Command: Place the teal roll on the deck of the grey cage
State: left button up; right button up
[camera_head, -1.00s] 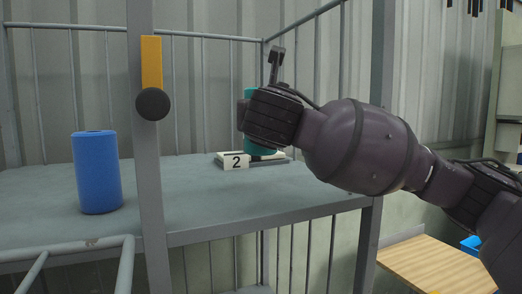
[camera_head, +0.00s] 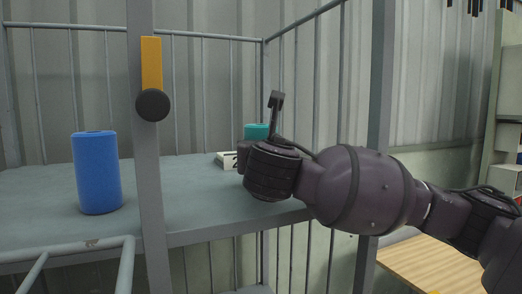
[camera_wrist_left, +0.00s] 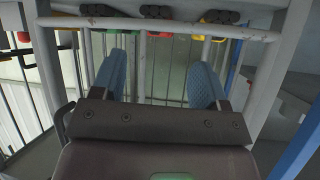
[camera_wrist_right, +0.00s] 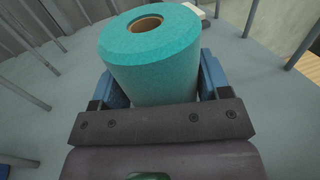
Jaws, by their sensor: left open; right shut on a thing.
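The teal roll (camera_wrist_right: 155,65) is upright between the blue fingers of my right gripper (camera_wrist_right: 161,85), which is shut on it. In the head view only the top of the teal roll (camera_head: 256,131) shows behind my right wrist. The grey cage's deck (camera_head: 190,205) lies under it. The roll's bottom is hidden, so I cannot tell whether it touches the deck. My left gripper (camera_wrist_left: 158,80) is open and empty. It is outside the head view, near the grey bars in the left wrist view.
A blue roll (camera_head: 97,172) stands on the deck at the left. A number-2 sign (camera_head: 228,160) is partly hidden behind my right wrist. A front post (camera_head: 150,205) with a yellow strip and black knob rises before the deck. A wooden surface (camera_head: 435,268) is lower right.

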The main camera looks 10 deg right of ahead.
jog(key=o, duration=1)
jog(key=shift+f, duration=0.1)
jog(key=shift+s, duration=0.1)
jog(key=s, duration=0.3)
jog(key=s+a+b, duration=0.1)
jog(key=s, duration=0.7)
jog(key=shift+s+a+b, duration=0.1)
jog(key=shift+a+b, duration=0.1)
jog(key=shift+b, duration=0.15)
jog(key=shift+s, duration=0.3)
